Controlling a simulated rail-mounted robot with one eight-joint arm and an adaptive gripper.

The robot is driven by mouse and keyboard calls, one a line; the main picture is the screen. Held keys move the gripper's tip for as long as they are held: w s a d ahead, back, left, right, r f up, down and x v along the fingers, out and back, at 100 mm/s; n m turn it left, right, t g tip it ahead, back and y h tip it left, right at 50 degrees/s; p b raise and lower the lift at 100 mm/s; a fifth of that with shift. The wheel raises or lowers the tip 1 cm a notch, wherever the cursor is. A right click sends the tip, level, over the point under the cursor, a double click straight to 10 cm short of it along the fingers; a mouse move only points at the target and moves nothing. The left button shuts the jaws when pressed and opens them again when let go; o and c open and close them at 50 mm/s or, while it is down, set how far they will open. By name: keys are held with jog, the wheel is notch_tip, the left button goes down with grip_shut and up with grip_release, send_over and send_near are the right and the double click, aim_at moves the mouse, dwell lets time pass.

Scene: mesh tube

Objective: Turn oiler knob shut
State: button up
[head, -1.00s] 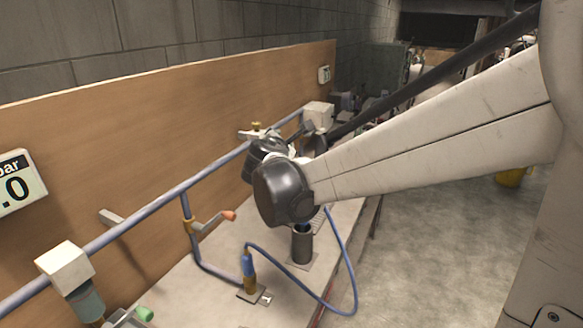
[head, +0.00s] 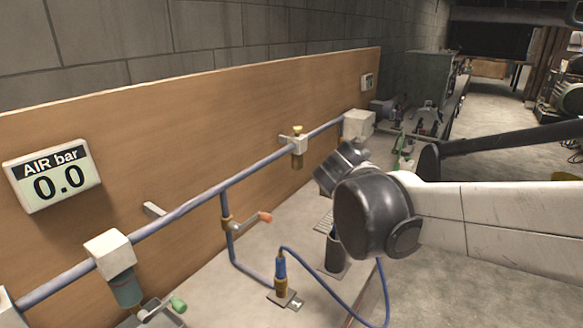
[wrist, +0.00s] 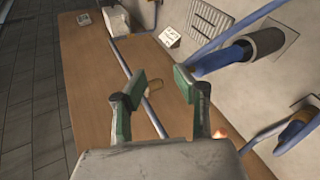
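The oiler with its brass knob (head: 298,130) sits on the blue pipe along the wooden board, in the middle of the head view. In the wrist view a small brass piece, which looks like this knob (wrist: 155,86), shows beyond and between my fingertips, beside the pipe. My gripper (wrist: 158,82) is open, its green-padded fingers wide apart and nothing between them held. I see no contact with the knob. In the head view my dark wrist joints stand right of the oiler; the fingers are not visible there.
A lever with an orange grip (head: 265,217) and a blue hose connector (head: 281,270) stand below the pipe. A dark cup (head: 335,252) is by my wrist. White box (head: 358,123) is farther along the pipe. The air display (head: 55,175) reads 0.0.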

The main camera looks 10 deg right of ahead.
jog(key=shift+o, duration=0.3)
jog(key=shift+s, duration=0.1)
jog(key=shift+o, duration=1.5)
jog(key=w+a+r+n+t+h, duration=0.1)
jog(key=w+a+n, duration=0.3)
jog(key=w+n, duration=0.5)
jog(key=w+t, duration=0.1)
jog(key=w, duration=0.2)
jog(key=shift+r+t+h, duration=0.3)
jog(key=shift+t+h, duration=0.1)
jog(key=n+t, duration=0.3)
jog(key=n, duration=0.5)
send_near(297, 130)
jog(key=shift+n, duration=0.3)
jog(key=p+x, duration=0.2)
jog(key=x, duration=0.9)
jog(key=shift+w+d, duration=0.1)
jog(key=shift+w, duration=0.2)
grip_shut()
